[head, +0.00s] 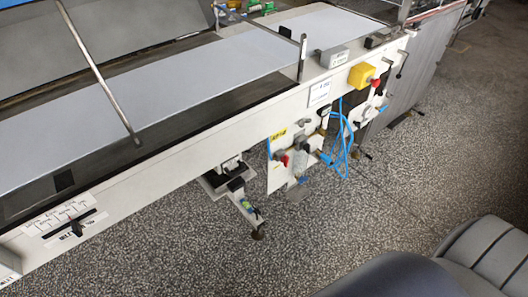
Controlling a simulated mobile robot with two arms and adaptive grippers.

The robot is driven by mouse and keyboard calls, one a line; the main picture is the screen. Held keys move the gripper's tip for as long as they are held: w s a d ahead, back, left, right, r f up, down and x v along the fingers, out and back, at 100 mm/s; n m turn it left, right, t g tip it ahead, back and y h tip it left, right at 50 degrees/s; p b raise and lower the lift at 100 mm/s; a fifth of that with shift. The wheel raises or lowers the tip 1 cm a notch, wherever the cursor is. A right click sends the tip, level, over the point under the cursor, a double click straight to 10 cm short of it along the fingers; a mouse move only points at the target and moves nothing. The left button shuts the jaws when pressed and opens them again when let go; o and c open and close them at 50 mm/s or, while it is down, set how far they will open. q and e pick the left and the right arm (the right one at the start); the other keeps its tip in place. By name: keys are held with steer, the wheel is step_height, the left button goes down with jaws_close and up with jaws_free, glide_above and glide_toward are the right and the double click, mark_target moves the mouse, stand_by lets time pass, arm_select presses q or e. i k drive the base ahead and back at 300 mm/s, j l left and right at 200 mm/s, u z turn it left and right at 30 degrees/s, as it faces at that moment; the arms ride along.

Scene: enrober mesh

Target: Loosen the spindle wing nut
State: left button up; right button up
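The enrober (180,165) runs diagonally across the head view, with a long white side rail and a pale flat belt (140,105) on top. A spindle wing nut cannot be made out at this size. Small fittings and red knobs sit on a white panel (285,170) below the rail, too small to identify as a wing nut. Neither of my gripper fingertips is in view.
A yellow box (361,75) with a red button and a grey box (334,56) sit on the rail. Blue hoses (340,145) hang below. A support foot (257,232) stands on the speckled floor (180,255). Floor in front is mostly clear.

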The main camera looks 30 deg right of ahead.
mark_target(262, 228)
steer(key=z, duration=0.85)
